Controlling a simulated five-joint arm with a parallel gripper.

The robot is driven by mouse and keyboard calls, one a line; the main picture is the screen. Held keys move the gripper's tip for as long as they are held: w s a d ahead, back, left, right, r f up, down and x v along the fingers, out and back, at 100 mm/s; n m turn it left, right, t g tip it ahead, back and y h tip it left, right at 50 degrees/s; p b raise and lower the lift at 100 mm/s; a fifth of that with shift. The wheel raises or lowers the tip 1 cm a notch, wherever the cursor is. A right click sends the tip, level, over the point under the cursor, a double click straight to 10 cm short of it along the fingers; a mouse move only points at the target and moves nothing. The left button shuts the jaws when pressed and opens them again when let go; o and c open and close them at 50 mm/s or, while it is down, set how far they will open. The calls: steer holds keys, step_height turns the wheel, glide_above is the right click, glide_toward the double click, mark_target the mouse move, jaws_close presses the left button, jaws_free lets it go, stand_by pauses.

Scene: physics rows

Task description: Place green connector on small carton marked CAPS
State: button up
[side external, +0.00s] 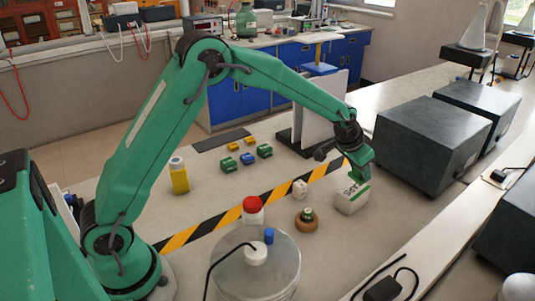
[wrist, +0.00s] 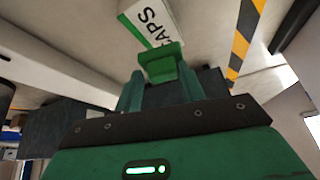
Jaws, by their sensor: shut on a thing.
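My gripper (wrist: 160,84) is shut on a green connector (wrist: 163,64), held between its fingertips in the wrist view. The small white carton marked CAPS (wrist: 172,26), with a green stripe, lies just beyond the connector there. The connector overlaps the carton's near edge in that view; I cannot tell whether they touch. In the side external view my gripper (side external: 357,172) points down just above the carton (side external: 351,203), which stands on the table. The held connector is hard to tell from my green gripper there.
A white cube (side external: 300,188) and a brown round holder (side external: 306,223) stand left of the carton. A glass jar (side external: 255,275) and red-capped bottle (side external: 253,213) are in front. Several coloured connectors (side external: 248,159) lie farther back. Dark boxes (side external: 430,143) stand right, a white panel (side external: 320,110) behind.

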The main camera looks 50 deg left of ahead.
mark_target(357, 174)
steer(key=shift+f, duration=1.6)
steer(key=shift+f, duration=0.1)
steer(key=o, duration=1.3)
steer(key=shift+v, duration=0.85)
steer(key=v, duration=1)
steer(key=shift+r, duration=0.25)
